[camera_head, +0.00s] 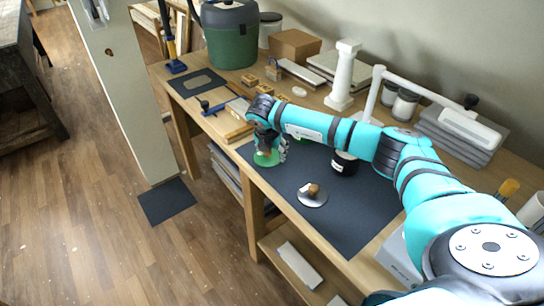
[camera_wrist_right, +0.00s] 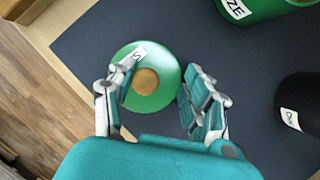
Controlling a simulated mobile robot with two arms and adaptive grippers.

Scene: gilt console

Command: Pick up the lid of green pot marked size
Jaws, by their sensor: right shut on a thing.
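The green lid (camera_wrist_right: 165,85) is round, with a wooden knob (camera_wrist_right: 145,82) and a white label beginning with S. My right gripper (camera_wrist_right: 152,88) has its fingers on either side of this lid and is shut on it. In the head view the lid (camera_head: 266,159) shows under the right gripper (camera_head: 270,148), by the dark mat's left edge. I cannot tell whether it touches the mat. The green pot (camera_wrist_right: 262,7), with a label reading ZE, is partly cut off in the wrist view. My arm mostly hides it in the head view. My left gripper is not in view.
A black pot (camera_head: 344,164) stands on the dark mat (camera_head: 345,215), right of the lid. A pale disc with a brown knob (camera_head: 313,194) lies nearer the front. Boxes, jars and a white column (camera_head: 344,75) line the back. The mat's front is clear.

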